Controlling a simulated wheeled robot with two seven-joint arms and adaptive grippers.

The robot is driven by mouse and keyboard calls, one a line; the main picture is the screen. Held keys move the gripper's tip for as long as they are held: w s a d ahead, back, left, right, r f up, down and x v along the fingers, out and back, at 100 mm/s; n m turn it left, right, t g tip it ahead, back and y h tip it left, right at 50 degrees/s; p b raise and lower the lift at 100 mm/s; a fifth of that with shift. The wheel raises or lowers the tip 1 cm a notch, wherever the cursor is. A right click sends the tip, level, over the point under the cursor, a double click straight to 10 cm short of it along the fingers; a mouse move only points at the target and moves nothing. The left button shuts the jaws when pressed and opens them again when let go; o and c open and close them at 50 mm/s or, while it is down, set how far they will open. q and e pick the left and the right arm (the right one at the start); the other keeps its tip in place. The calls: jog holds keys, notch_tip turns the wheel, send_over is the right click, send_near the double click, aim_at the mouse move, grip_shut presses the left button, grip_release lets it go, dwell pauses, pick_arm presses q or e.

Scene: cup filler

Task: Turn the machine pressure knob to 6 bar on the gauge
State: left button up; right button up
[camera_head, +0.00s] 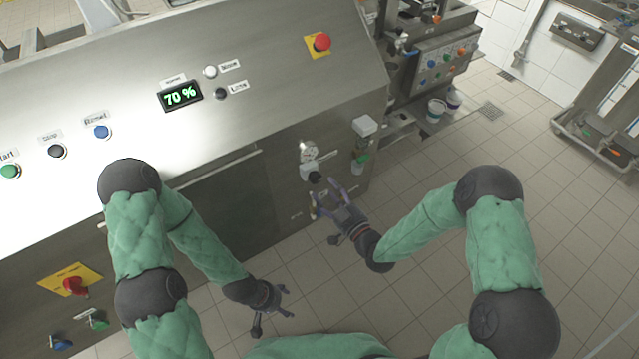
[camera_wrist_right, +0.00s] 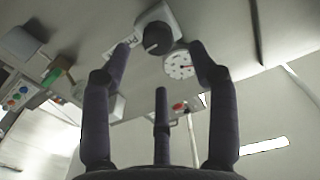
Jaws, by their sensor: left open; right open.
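The black pressure knob (camera_head: 315,176) sits on the front panel of the machine, just below the round white gauge (camera_head: 309,150). In the right wrist view the knob (camera_wrist_right: 157,38) is ahead between my fingertips, and the gauge (camera_wrist_right: 179,65) is beside it; its needle is too small to read. My right gripper (camera_head: 327,197) is open, close to the knob and apart from it as far as I can tell. In the right wrist view its open fingers (camera_wrist_right: 163,58) are empty. My left gripper (camera_head: 274,310) is open and empty, low over the floor.
A filter unit with a green part (camera_head: 361,158) hangs right of the gauge. The sloped panel has a 70 % display (camera_head: 180,95), several buttons and a red emergency stop (camera_head: 322,42). A red switch (camera_head: 76,286) is at lower left.

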aim_at(317, 180)
jog(key=shift+b+x, duration=0.4)
jog(key=shift+x, duration=2.1)
jog(key=c, duration=1.1)
